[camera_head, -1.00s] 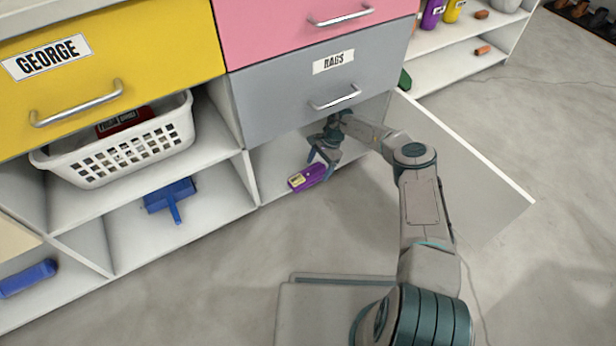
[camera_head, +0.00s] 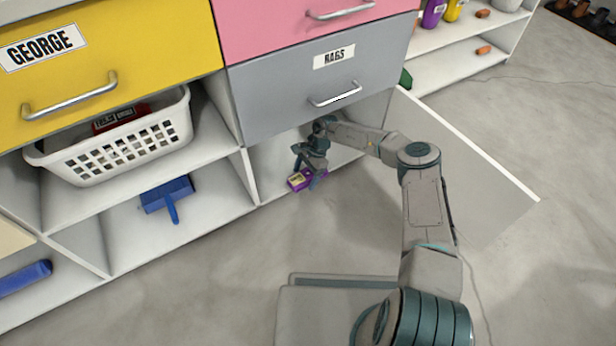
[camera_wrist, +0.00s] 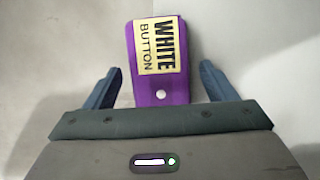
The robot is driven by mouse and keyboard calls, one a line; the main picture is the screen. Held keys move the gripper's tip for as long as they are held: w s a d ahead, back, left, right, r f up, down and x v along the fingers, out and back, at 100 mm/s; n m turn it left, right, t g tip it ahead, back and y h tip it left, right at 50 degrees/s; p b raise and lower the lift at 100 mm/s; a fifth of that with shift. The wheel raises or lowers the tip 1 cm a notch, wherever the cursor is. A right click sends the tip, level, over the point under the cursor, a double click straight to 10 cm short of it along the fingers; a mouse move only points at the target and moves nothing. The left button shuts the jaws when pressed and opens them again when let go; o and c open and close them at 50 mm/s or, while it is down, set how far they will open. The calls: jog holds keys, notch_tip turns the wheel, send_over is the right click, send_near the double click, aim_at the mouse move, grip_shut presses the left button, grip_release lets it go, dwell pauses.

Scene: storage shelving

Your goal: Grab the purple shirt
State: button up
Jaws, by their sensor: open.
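A folded purple shirt (camera_head: 299,180) lies on the white floor of the open compartment under the grey drawer, near its front edge. In the wrist view my gripper (camera_wrist: 162,85) is open, with one blue-grey finger on each side of the shirt's near end. I see gaps between the fingers and the shirt. The shirt's near end is hidden by the gripper body.
The grey drawer (camera_head: 290,88) labelled "RAGS" is directly above the arm. An open white door panel (camera_head: 470,165) stands to the right. A white basket (camera_head: 115,155) and a blue brush (camera_head: 167,194) sit in compartments to the left. The floor in front is clear.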

jog(key=shift+f, duration=0.15)
jog(key=shift+c, duration=0.9)
jog(key=c, duration=0.9)
